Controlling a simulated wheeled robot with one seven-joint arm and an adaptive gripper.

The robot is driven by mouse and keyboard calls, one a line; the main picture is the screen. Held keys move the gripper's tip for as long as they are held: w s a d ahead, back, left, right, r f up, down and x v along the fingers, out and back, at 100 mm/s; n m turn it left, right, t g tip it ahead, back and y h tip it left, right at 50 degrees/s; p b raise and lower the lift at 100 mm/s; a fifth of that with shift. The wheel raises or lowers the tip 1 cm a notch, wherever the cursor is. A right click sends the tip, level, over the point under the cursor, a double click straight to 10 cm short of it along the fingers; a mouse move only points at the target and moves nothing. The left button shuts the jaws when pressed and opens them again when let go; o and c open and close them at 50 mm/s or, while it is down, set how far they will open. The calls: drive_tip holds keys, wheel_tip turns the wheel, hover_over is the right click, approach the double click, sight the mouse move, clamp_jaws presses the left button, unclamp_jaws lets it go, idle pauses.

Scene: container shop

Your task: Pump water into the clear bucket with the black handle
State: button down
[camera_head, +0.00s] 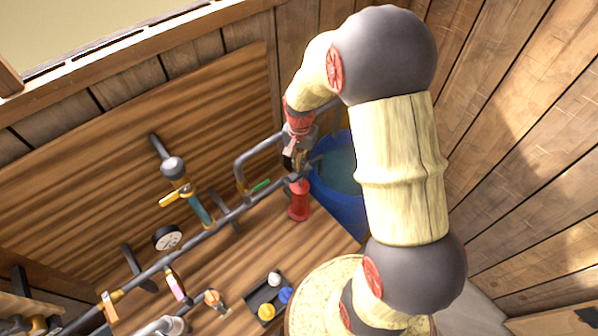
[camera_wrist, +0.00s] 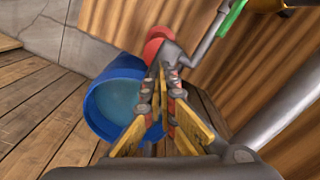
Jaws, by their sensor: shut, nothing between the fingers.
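My gripper (camera_head: 294,160) is shut and empty, by the end of the grey pipe near the back corner. In the wrist view my gripper (camera_wrist: 159,88) points toward a red rounded part (camera_wrist: 157,48), close to its fingertips; I cannot tell whether they touch. A red cylinder (camera_head: 299,202) stands below the pipe's end, probably the same part. A blue bucket (camera_head: 335,196) with pale blue-green contents is to its right, partly hidden by my arm. The bucket also shows in the wrist view (camera_wrist: 92,112). I make out no clear bucket or black handle.
A grey pipe (camera_head: 152,270) with valves and a pressure gauge (camera_head: 167,237) runs along the wooden bench. A green lever (camera_head: 261,186) is left of my gripper. A dark tray (camera_head: 257,300) with small coloured pieces lies in front. Wooden walls close in behind and right.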

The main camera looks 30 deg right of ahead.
sight(300, 172)
idle(0.4)
idle(2.1)
drive_tip(key=shift+f, duration=0.1)
idle(0.4)
drive_tip(key=shift+f+b, duration=2.35)
drive_tip(key=shift+f, duration=1)
drive_tip(key=shift+r+p, duration=2.1)
drive_tip(key=shift+r, duration=1.3)
